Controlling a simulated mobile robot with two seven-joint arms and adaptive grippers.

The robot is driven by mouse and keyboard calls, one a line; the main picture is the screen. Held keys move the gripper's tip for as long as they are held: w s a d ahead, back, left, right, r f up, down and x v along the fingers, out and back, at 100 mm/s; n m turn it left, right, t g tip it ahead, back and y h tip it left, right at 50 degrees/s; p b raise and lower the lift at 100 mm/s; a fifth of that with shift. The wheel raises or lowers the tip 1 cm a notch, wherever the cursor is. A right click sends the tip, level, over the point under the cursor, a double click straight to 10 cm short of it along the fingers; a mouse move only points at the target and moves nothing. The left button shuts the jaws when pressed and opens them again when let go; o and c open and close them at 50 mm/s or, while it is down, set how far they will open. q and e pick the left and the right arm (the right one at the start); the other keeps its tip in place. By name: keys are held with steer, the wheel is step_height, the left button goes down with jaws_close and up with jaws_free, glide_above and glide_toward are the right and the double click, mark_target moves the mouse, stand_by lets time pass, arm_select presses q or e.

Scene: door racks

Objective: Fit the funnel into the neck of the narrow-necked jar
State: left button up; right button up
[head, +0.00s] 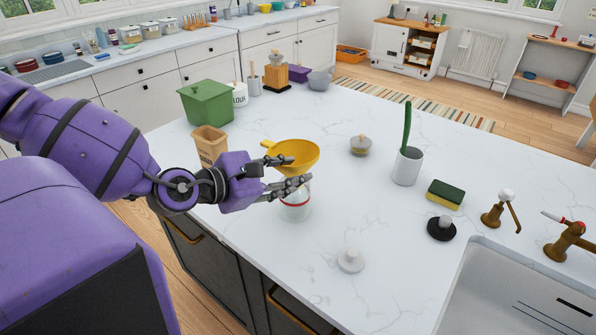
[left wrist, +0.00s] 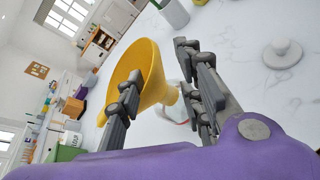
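The yellow funnel (head: 297,150) sits bowl up, directly above the clear jar (head: 296,211) with a red ring, near the counter's front edge. In the left wrist view the funnel (left wrist: 148,65) narrows toward the jar (left wrist: 178,116). The spout's end is largely hidden, so I cannot tell how deep it sits in the neck. My left gripper (head: 284,174) is beside the funnel's lower part and the jar's top. Its fingers (left wrist: 162,70) are spread, with a gap to the funnel on one side. My right gripper is not in view.
A white knobbed lid (head: 350,261) lies in front, another lid (head: 360,146) behind. A white cup (head: 407,167), a sponge (head: 445,194) and the sink are right.

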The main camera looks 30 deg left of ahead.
mark_target(304, 170)
arm_select(q)
steer(key=b+x, duration=0.2)
steer(key=x, duration=0.2)
steer(key=shift+w+a+f, duration=0.15)
steer(key=shift+w, duration=0.05)
steer(key=shift+w+b, duration=0.3)
steer(key=shift+w, duration=0.25)
steer(key=shift+r, duration=0.2)
jaws_close()
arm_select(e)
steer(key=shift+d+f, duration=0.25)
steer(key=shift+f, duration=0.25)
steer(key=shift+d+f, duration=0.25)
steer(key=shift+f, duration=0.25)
